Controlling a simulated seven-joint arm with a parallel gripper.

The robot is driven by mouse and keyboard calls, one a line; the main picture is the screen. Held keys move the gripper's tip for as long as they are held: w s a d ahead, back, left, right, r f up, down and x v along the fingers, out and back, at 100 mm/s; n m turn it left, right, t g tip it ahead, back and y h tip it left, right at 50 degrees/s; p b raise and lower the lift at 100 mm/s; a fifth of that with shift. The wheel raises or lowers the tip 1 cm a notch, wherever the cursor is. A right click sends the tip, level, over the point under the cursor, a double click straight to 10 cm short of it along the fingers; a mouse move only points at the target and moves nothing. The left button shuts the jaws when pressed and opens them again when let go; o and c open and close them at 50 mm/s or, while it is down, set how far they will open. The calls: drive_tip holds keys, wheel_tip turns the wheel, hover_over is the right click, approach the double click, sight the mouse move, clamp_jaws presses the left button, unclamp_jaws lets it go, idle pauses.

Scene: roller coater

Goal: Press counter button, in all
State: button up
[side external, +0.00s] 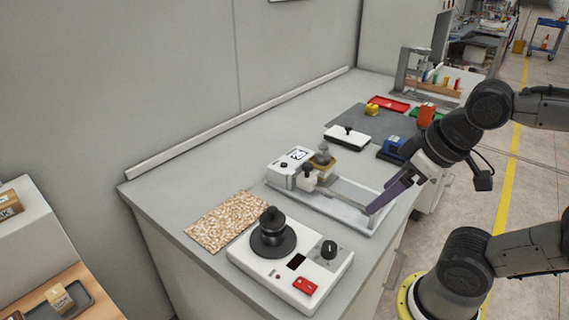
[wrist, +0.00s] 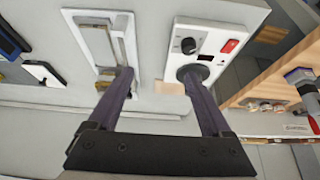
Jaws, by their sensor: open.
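My gripper (side external: 352,196) is open and empty over the coater, right of the white box. In the wrist view, my fingers (wrist: 157,72) are spread, with the coater (wrist: 129,28) behind the left one. I cannot make out the button there.
A white unit (side external: 250,258) with a black knob, dark display and red switch (side external: 305,286) stands at the front; it also shows in the wrist view (wrist: 212,38). A speckled mat (side external: 215,222) lies left. A black-handled block (side external: 346,138) and blue item (side external: 393,146) stand behind.

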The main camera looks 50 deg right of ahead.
clamp_jaws()
idle(1.5)
